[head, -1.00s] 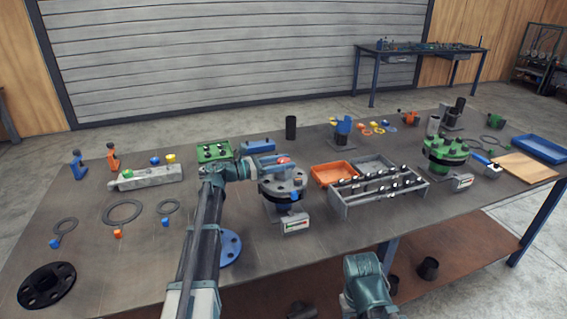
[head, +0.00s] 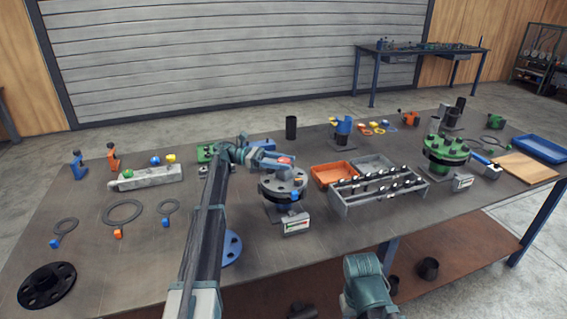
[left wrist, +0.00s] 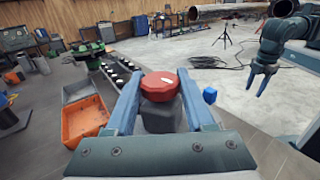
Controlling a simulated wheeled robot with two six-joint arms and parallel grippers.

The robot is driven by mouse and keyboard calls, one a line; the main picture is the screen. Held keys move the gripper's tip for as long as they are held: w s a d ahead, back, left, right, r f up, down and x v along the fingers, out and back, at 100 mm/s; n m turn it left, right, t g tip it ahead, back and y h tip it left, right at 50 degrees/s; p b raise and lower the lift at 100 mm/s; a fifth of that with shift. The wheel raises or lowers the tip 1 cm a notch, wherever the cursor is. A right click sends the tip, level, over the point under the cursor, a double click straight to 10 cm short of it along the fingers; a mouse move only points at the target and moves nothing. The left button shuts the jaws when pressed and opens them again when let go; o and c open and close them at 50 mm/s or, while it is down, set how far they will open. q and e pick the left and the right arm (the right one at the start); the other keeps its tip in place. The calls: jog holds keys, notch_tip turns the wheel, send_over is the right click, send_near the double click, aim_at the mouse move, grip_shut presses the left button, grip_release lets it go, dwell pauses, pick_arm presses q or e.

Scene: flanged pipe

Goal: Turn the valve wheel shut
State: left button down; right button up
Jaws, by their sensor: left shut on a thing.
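The red valve wheel (head: 285,160) sits above a dark grey flange (head: 270,187) near the table's middle. My left gripper (head: 277,162) reaches it from the left. In the left wrist view the red wheel, with a white mark on top, sits over a grey body (left wrist: 160,115) between my blue fingers (left wrist: 163,100). The gripper is shut on the wheel.
An orange bin (head: 332,174) and a grey rack (head: 385,190) stand right of the flange. A green flanged fitting (head: 445,150) stands farther right. Flat rings (head: 122,212) and a black flange (head: 47,285) lie at left.

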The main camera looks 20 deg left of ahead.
dwell(0.4)
pick_arm(q)
jog(key=shift+c, duration=1.3)
grip_release()
jog(key=shift+d, duration=0.1)
